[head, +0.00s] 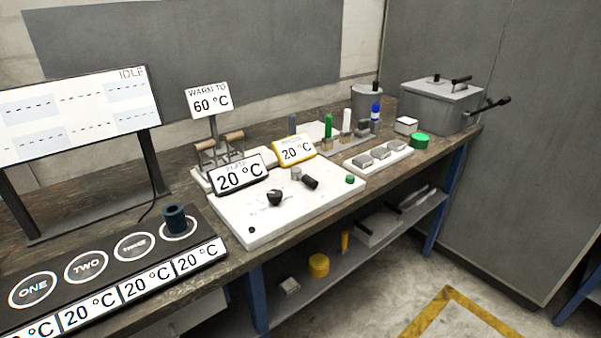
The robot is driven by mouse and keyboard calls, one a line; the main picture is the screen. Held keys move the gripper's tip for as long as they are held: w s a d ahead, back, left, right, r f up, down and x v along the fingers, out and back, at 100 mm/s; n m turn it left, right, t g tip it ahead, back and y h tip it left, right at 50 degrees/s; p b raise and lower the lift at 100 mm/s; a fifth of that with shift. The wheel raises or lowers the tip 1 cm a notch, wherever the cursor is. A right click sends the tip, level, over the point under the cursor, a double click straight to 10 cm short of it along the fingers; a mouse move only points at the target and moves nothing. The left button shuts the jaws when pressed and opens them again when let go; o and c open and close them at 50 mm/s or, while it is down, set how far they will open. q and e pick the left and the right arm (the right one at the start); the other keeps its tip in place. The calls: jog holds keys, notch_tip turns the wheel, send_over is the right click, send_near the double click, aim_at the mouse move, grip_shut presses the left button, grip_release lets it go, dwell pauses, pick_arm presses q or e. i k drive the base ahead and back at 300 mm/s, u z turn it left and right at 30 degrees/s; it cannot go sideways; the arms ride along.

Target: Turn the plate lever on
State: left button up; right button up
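A white plate unit (300,222) lies on the bench, with a sign (238,175) reading "PLATE" and 20 °C at its back left. A dark knob-like piece (275,197) and a dark cylinder (310,183) are on its top. A small dark button (252,230) is near its front left corner, and a green one (350,180) near its right. Behind the sign stand two brown handles (206,145) on a pale base. I cannot tell which part is the plate lever or its position. Neither of my grippers is in view.
A "WARM TO 60 °C" sign (209,101) stands behind. A dark cup (176,220) sits on the numbered pad (112,262) at left, below an "IDLE" screen (75,112). A yellow-framed 20 °C sign (294,150), a white block tray (378,159) and a grey lidded box (440,104) are right.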

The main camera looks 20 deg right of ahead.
aim_at(297, 175)
jog(key=k, duration=0.6)
jog(key=z, duration=0.6)
jog(key=i, duration=1)
jog(key=u, duration=0.6)
